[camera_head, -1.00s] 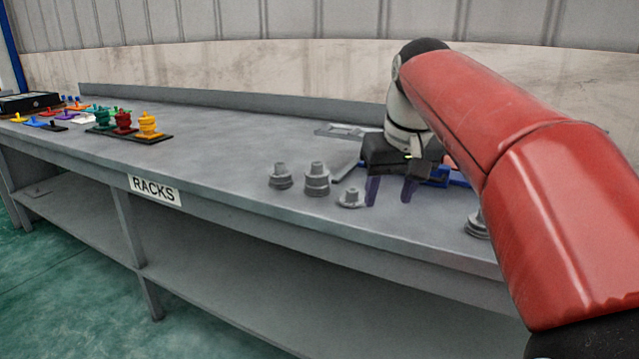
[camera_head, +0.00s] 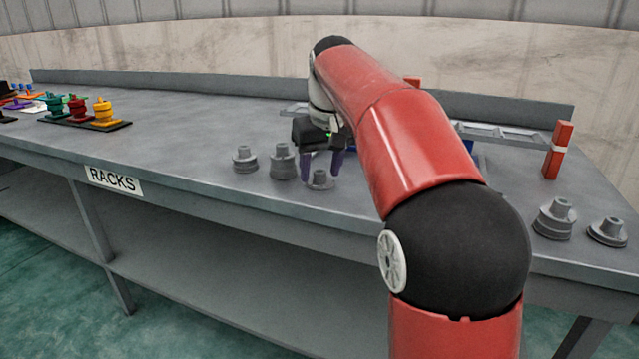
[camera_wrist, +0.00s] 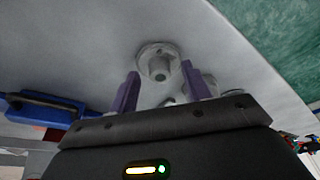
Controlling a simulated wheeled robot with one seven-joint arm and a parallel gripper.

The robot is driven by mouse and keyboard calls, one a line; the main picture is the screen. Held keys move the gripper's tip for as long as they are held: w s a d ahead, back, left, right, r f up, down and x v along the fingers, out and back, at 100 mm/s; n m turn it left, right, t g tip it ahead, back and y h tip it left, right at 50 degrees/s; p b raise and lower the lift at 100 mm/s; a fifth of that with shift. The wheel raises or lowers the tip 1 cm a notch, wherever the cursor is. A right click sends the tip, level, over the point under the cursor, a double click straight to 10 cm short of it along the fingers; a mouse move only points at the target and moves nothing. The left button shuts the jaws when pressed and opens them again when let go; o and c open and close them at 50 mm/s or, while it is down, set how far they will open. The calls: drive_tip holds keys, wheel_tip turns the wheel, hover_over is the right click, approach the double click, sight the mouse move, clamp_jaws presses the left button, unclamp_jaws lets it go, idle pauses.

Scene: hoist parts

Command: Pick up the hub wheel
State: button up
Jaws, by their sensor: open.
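Several grey stepped parts stand on the workbench; I cannot tell for certain which is the hub wheel. The low one with a round flange and short boss (camera_head: 320,181) is nearest my gripper (camera_head: 321,172). My gripper is open and empty, its two purple fingers pointing down by this low part. In the wrist view this flanged part (camera_wrist: 158,61) shows just beyond and between the open fingertips (camera_wrist: 160,70). Its flange has small holes. Two taller stepped parts stand to its left, one in the middle (camera_head: 282,162) and one farther left (camera_head: 245,159).
Two more grey parts stand at the right, a stepped one (camera_head: 555,218) and a low one (camera_head: 607,232). A red block (camera_head: 557,150) stands upright behind them. A blue item (camera_wrist: 45,107) lies beside my gripper. Coloured parts on a dark rack (camera_head: 102,112) sit far left. The bench front is clear.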

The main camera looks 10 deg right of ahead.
drive_tip(key=shift+f, duration=0.1)
drive_tip(key=shift+c, duration=0.2)
clamp_jaws()
